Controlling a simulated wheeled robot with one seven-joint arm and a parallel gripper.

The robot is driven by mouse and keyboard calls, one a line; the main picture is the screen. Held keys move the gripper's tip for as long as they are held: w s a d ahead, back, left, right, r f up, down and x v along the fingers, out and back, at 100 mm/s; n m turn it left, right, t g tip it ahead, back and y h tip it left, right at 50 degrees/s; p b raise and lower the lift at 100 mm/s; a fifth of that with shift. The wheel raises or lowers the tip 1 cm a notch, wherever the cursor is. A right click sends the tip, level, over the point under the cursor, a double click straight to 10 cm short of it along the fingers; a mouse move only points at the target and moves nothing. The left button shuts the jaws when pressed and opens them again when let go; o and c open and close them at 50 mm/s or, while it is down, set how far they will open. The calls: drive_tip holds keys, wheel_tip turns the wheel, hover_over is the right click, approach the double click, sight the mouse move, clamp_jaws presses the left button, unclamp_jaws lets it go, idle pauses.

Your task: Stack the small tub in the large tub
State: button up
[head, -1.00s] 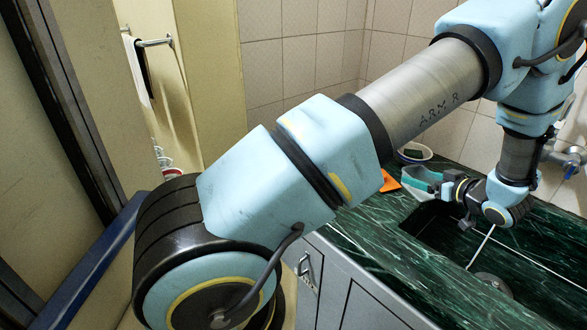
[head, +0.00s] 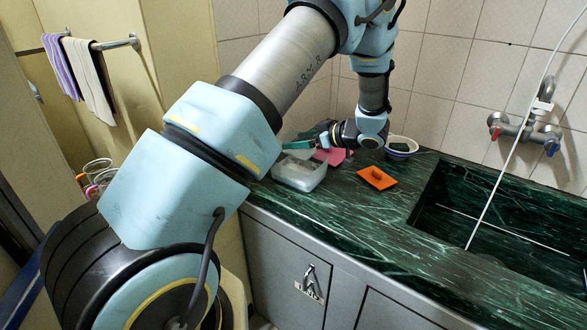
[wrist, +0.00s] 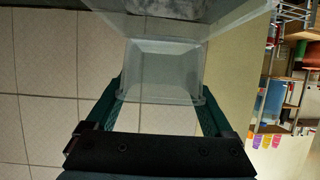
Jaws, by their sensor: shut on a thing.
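My gripper (head: 306,143) is at the back left of the counter, with its teal fingers shut on the clear small tub (head: 297,153). In the wrist view the small tub (wrist: 160,72) sits between the two fingers (wrist: 163,90). The clear large tub (head: 300,176) stands on the counter, directly below the gripper in the head view. The large tub (wrist: 225,22) also shows at the top of the wrist view, beyond the small tub. The two overlap in both views. I cannot tell whether they touch or how far the small tub reaches into the large one.
A pink item (head: 331,156) lies just right of the large tub. An orange item (head: 376,178) lies farther right, with a white bowl (head: 402,146) behind. The sink (head: 500,235) is at the right. Tiled wall (head: 470,60) closes off the back.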

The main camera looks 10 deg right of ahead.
wheel_tip(320, 180, down, 7)
drive_tip(key=shift+f+p, duration=0.15)
drive_tip(key=shift+p, duration=0.9)
drive_tip(key=shift+f, duration=0.25)
